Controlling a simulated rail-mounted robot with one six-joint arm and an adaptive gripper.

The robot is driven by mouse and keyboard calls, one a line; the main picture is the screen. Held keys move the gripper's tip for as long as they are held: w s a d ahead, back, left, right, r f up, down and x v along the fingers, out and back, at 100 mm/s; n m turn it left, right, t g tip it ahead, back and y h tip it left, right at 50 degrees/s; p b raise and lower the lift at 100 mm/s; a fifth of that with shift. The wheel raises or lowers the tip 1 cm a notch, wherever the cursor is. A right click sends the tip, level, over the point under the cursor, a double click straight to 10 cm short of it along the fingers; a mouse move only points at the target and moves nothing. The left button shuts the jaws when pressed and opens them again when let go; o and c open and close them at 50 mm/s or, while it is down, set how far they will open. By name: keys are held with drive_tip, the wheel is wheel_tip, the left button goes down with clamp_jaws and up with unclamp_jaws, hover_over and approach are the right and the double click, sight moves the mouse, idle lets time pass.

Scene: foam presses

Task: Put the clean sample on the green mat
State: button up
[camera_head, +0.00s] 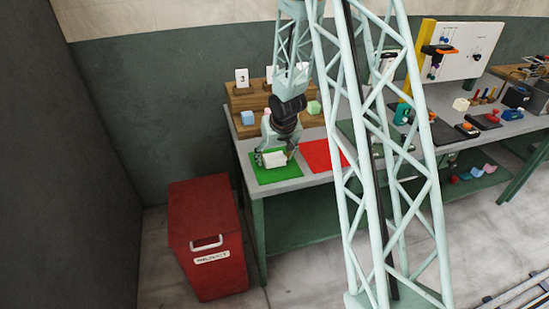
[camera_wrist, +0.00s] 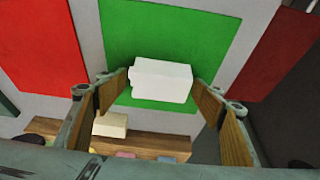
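A white block (camera_head: 274,159), which looks like the sample, is over the green mat (camera_head: 262,177) at the near left of the bench. In the wrist view the white block (camera_wrist: 162,80) appears between my fingertips, with the green mat (camera_wrist: 215,25) behind it. My gripper (camera_head: 275,157) points down, its fingers spread to the block's width on either side. The pads look very near its ends; I cannot tell whether they touch. Whether the block rests on the mat or hangs just above it is also unclear.
A red mat (camera_head: 322,155) lies to the right. A wooden stepped stand (camera_head: 242,102) with coloured cubes and cards is behind. A cream block (camera_wrist: 110,125) shows near the stand. A red reject bin (camera_head: 208,235) stands left of the bench. My lattice column hides part of the bench.

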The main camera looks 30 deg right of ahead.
drive_tip(key=shift+r, duration=0.2)
idle(0.3)
drive_tip(key=p+v, duration=0.6)
drive_tip(key=v, duration=0.6)
drive_tip(key=shift+p, duration=0.4)
idle(0.6)
